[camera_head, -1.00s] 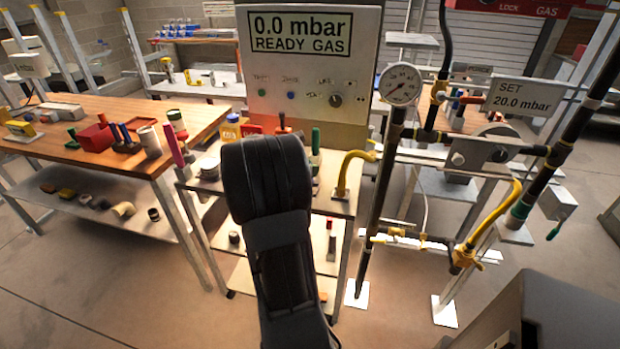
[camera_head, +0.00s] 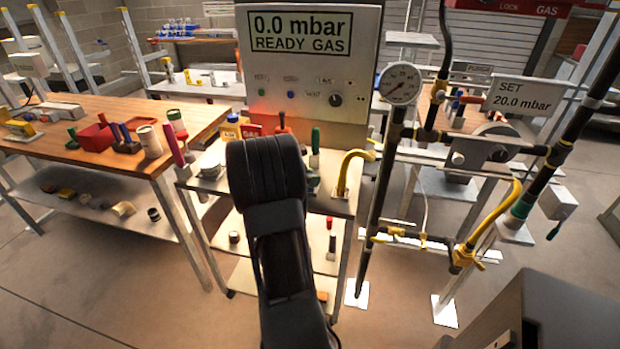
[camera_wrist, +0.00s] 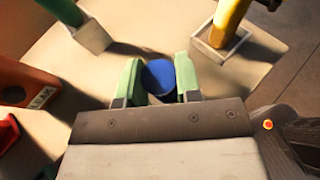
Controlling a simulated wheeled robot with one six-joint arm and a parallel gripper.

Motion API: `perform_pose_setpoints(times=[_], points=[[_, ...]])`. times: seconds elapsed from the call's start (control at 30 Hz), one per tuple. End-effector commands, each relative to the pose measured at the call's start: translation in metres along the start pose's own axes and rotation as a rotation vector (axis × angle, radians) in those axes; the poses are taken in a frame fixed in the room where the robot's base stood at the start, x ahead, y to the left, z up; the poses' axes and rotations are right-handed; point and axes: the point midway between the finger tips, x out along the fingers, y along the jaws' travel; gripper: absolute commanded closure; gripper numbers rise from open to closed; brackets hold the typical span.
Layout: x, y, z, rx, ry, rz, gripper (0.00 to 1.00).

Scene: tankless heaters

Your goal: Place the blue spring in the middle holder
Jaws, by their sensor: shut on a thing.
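In the wrist view the blue spring (camera_wrist: 158,78) shows as a round blue end between the two green fingers of my gripper (camera_wrist: 158,60). The fingers are closed on its sides. Pale tabletop lies below and beyond them. In the head view my own arm hides the gripper and the spring, in front of the cart top (camera_head: 335,203). A green upright piece stands in a square base (camera_wrist: 92,36) at the upper left of the wrist view. I cannot tell which piece is the middle holder.
A yellow pipe (camera_head: 345,168) rises at the cart's right edge; its square base (camera_wrist: 222,42) shows in the wrist view. An orange block (camera_wrist: 30,85) and a red piece (camera_wrist: 8,132) are at left. The gas panel (camera_head: 310,70) stands behind the cart.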

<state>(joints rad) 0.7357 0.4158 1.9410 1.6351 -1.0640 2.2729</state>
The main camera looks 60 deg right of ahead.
Motion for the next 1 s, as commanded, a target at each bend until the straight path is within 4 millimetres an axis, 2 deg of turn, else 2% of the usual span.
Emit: perform_pose_setpoints(times=[0.07, 0.1, 0.33, 0.7, 0.77, 1.0], points=[[0.001, 0.000, -0.003, 0.001, 0.000, 0.000, 0.91], [0.001, 0.000, -0.002, 0.001, 0.000, 0.000, 0.66], [0.001, 0.000, -0.002, 0.000, 0.000, 0.000, 0.44], [-0.003, 0.000, 0.004, 0.000, 0.000, 0.000, 0.43], [-0.011, 0.001, 0.002, 0.001, -0.001, 0.002, 0.43], [-0.058, 0.001, 0.001, 0.000, -0.001, 0.005, 0.43]])
